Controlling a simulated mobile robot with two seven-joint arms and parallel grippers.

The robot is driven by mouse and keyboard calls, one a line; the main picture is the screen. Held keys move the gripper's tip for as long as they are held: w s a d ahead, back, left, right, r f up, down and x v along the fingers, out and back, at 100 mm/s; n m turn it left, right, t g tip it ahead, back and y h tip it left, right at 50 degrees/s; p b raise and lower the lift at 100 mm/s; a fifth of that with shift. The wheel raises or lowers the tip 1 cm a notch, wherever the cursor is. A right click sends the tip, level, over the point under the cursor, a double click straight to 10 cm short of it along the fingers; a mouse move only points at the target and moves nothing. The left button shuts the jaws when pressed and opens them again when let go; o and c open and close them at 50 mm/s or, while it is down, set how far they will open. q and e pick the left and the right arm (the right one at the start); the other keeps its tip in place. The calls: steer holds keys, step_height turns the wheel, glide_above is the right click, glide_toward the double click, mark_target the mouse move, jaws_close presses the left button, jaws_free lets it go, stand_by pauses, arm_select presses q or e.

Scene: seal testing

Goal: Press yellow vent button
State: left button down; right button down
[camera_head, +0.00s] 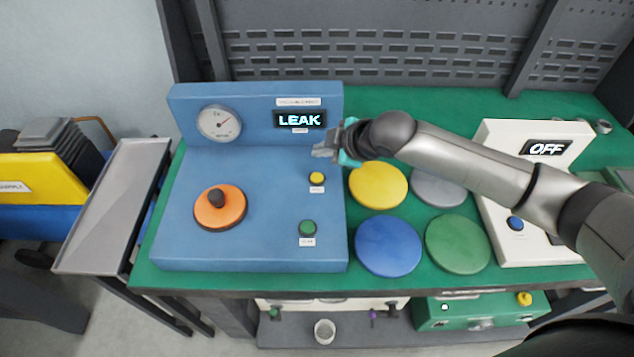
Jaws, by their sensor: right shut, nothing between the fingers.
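The yellow vent button (316,179) sits on the top face of the blue test unit (185,245), with a small white label just below it. My right gripper (318,152) reaches in from the right and is shut and empty. Its fingertips show just above the yellow button in the picture, apart from it as far as I can see. A green button (307,227) lies lower on the same face. The unit's display (299,119) reads LEAK. My left gripper is not in view.
An orange disc with a dark knob (220,208) and a dial gauge (219,122) are on the blue unit. Yellow (378,186), grey, blue (388,246) and green discs lie right of it. A white box (508,240) with an OFF display stands further right.

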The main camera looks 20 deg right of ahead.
mark_target(322, 179)
step_height(322, 179, down, 4)
steer(key=b, duration=0.3)
steer(key=shift+r, duration=0.2)
steer(key=shift+f+b, duration=0.55)
steer(key=shift+f, duration=0.4)
steer(key=shift+f, duration=0.15)
stand_by(0.9)
steer(key=shift+f, duration=0.3)
steer(key=shift+f, duration=0.45)
stand_by(0.6)
steer(key=shift+r, duration=0.1)
steer(key=shift+r+p, duration=0.75)
steer(key=shift+p, duration=0.45)
